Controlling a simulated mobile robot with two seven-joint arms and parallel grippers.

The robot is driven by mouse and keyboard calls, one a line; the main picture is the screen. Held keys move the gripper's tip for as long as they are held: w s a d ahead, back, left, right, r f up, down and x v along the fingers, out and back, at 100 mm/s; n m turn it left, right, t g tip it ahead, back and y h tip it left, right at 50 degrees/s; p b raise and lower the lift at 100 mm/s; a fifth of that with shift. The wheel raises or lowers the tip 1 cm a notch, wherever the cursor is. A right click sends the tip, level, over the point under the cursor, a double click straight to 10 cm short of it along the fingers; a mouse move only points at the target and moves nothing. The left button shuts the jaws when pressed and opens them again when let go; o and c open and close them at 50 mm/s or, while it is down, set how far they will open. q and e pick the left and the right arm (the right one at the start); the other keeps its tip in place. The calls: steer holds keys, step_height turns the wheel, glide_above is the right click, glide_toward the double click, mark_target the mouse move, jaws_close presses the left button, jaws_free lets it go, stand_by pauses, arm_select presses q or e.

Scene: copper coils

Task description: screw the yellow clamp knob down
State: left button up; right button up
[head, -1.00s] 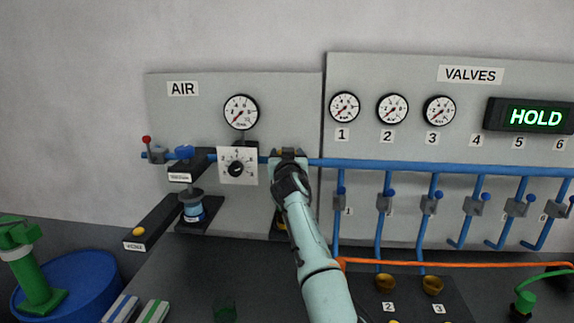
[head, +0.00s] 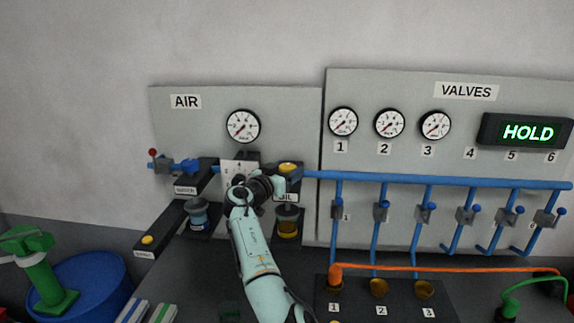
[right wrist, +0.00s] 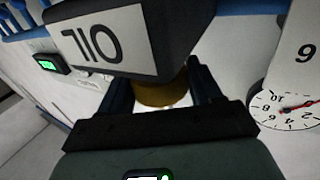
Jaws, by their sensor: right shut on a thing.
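The yellow clamp knob (head: 288,168) sits on top of the dark block labelled OIL (head: 288,195), on the blue pipe. My right gripper (head: 280,180) reaches it from the left, with its wrist in front of the numbered dial plate. In the right wrist view the OIL block (right wrist: 185,30) appears upside down, and the knob (right wrist: 160,95) is between the two dark fingers of my right gripper (right wrist: 160,92), which are shut on it. Part of the knob is hidden by the block and the gripper. My left gripper is not in view.
An amber bowl (head: 288,225) hangs below the OIL block. A second unit with a blue bowl (head: 197,215) is to the left. The pressure gauge (head: 243,126) is above my wrist. Blue valve pipes (head: 377,235) and an orange hose (head: 440,268) lie to the right.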

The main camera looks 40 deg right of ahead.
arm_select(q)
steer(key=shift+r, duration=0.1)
arm_select(e)
steer(key=shift+r, duration=0.25)
steer(key=o, duration=0.9)
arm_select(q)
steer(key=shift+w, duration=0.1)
arm_select(e)
steer(key=shift+o, duration=0.5)
steer(key=shift+f, duration=0.15)
steer(key=shift+a+f, duration=0.1)
steer(key=shift+a, duration=0.1)
arm_select(q)
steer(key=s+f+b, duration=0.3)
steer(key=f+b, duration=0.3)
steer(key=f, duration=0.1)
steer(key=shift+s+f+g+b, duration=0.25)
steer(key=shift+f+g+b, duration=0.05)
steer(key=shift+b, duration=0.05)
arm_select(e)
steer(key=v, duration=1.3)
